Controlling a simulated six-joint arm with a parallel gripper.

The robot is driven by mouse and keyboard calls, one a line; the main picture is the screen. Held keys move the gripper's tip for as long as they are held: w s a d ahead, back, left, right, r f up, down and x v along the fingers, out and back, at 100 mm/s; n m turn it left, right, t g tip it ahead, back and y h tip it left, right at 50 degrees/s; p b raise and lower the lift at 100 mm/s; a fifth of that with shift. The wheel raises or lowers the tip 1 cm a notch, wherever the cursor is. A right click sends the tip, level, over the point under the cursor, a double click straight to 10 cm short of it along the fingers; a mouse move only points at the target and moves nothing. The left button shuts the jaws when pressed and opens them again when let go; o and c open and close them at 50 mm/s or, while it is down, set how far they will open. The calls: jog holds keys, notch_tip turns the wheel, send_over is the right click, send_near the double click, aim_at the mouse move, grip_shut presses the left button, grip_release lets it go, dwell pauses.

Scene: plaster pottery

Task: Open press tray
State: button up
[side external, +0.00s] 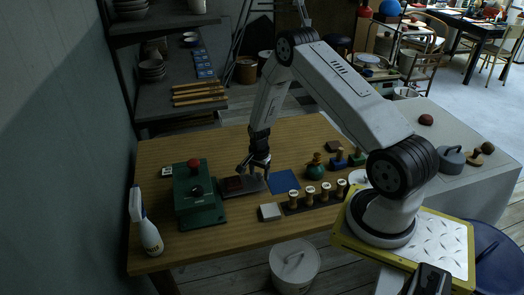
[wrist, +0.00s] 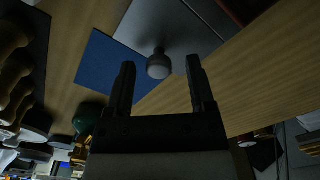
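The green press (side external: 200,205) with a red knob on top stands at the left of the table. My gripper (side external: 259,172) is over the outer end of the tray. In the wrist view my gripper (wrist: 160,70) is open, with the knob between its fingertips; contact cannot be told.
A blue mat (side external: 284,181) lies right of the tray. A rack of several wooden-handled stamps (side external: 313,197) and a white block (side external: 270,212) are near the front. A white spray bottle (side external: 148,232) is at the left corner.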

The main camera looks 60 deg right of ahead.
jog(key=shift+r, duration=3.9)
jog(key=shift+r, duration=0.1)
jog(key=shift+a+r, duration=0.2)
jog(key=shift+a, duration=0.05)
jog(key=s+a+r+n+t, duration=0.1)
jog(key=s+a+r+n, duration=0.2)
jog(key=a+r+n, duration=0.75)
jog(key=s+a+r+n+t, duration=0.1)
jog(key=s+a+r+n, duration=0.4)
jog(key=a, duration=0.6)
jog(key=s+n, duration=0.2)
jog(key=s, duration=0.1)
jog(key=shift+s+r+t, duration=0.25)
jog(key=shift+s+t, duration=0.05)
jog(key=shift+s, duration=0.1)
